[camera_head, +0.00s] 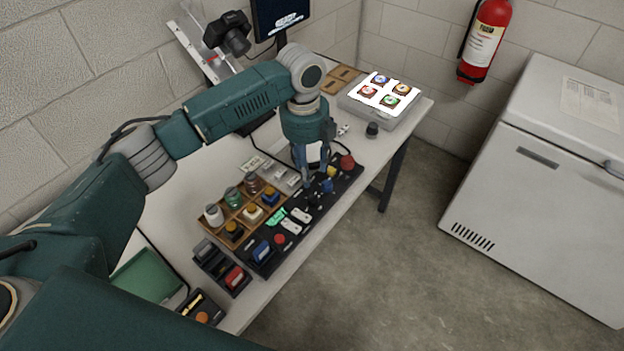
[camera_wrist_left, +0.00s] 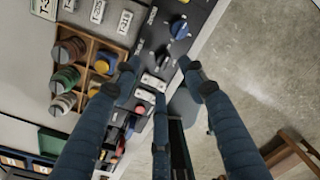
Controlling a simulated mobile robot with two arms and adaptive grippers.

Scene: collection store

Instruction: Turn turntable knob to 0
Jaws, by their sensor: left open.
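A black control panel (camera_head: 268,254) lies along the table's front edge, carrying knobs, buttons and switches. A blue knob (camera_head: 327,186) sits toward its far end, near a yellow control (camera_head: 331,172) and a red button (camera_head: 347,162). The blue knob also shows at the top of the left wrist view (camera_wrist_left: 179,29). I cannot read the panel labels or tell which setting the knob points to. My left gripper (camera_head: 315,181) is open and empty, pointing down over the panel beside the blue knob. Its fingers (camera_wrist_left: 160,78) show no contact with the knob.
A wooden rack (camera_head: 229,226) of jars and coloured blocks stands behind the panel. A grey light box (camera_head: 401,112) with coloured pieces is at the table's far right end. A white chest (camera_head: 552,172) stands across clear floor. A fire extinguisher (camera_head: 485,41) hangs on the wall.

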